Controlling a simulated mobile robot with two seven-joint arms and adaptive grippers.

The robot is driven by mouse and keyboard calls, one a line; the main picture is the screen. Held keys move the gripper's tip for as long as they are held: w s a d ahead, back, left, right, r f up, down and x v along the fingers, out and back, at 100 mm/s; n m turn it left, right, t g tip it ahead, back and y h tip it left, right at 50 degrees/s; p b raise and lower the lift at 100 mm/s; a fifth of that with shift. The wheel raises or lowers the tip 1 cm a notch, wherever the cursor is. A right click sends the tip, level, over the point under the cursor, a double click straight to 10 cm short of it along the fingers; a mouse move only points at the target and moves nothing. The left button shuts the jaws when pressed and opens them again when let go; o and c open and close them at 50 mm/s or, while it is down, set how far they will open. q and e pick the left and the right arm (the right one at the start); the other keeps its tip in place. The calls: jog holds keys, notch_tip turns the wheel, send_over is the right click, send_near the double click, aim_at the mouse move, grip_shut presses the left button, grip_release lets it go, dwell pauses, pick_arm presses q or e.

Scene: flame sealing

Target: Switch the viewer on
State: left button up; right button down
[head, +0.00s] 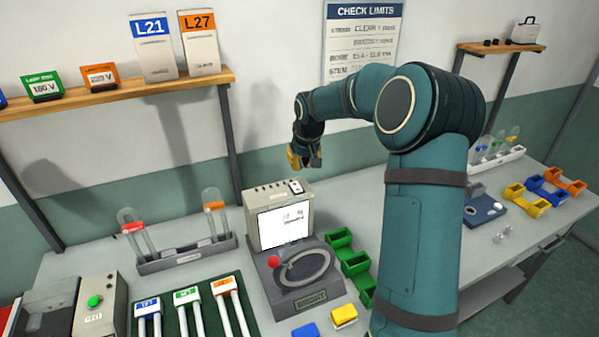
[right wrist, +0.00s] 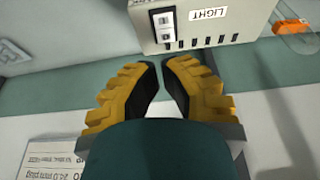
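The viewer (head: 260,228) is a beige box with a lit-looking white screen on a dark base marked BRIGHT, at the middle of the bench. A small rocker switch (head: 296,187) is on its top right corner. In the right wrist view the switch (right wrist: 163,25) shows beside a LIGHT label. My right gripper (head: 305,158) has yellow fingers and hangs above and behind the switch, apart from it. In its wrist view the fingertips (right wrist: 160,64) are empty with a narrow gap between them. My left gripper is out of view.
A red knob (head: 273,261) and a ring sit on the viewer's base. Green bins (head: 350,262) stand to its right, a tube rack (head: 185,256) to its left. A shelf (head: 120,92) with L21 and L27 cards is at upper left.

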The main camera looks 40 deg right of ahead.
jog(key=shift+s+a+v, duration=0.1)
jog(key=shift+s+v, duration=0.1)
jog(key=shift+v, duration=1.15)
jog(key=shift+s+a+v, duration=0.1)
jog(key=shift+s+v, duration=0.1)
jog(key=shift+v, duration=1.2)
jog(key=shift+f, duration=0.15)
